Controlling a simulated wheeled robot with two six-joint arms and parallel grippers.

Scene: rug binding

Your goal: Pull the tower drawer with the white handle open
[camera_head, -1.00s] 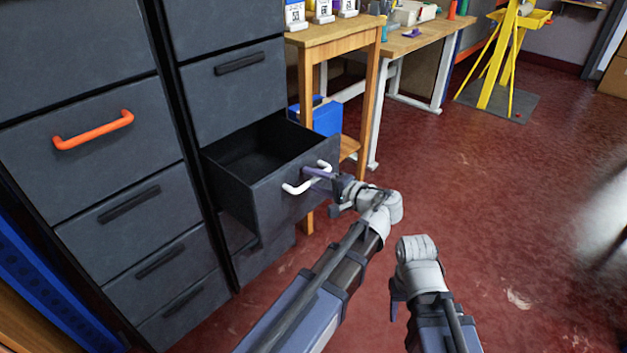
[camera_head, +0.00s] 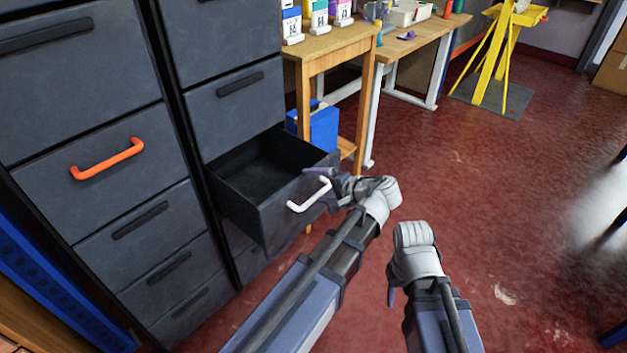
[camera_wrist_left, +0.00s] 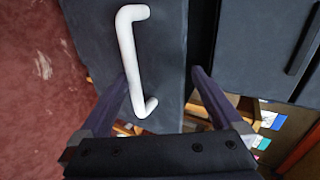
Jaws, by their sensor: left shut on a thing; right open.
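The tower drawer (camera_head: 285,207) stands well open, pulled out of the dark grey cabinet with its empty inside showing. Its white handle (camera_head: 309,195) is on the front; it also shows large in the left wrist view (camera_wrist_left: 127,50). My left gripper (camera_head: 322,186) is at the handle's right end, shut on it. In the left wrist view its two fingers (camera_wrist_left: 160,90) look spread, with one end of the handle between them; contact is not clearly seen. My right gripper (camera_head: 391,284) is held low over the floor, away from the drawer, open; its fingertips are mostly hidden.
A neighbouring cabinet has a drawer with an orange handle (camera_head: 107,159), closed. A wooden stand (camera_head: 330,46) with small labelled boxes and a blue container (camera_head: 318,128) is just behind the open drawer. The red floor (camera_head: 480,190) to the right is clear.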

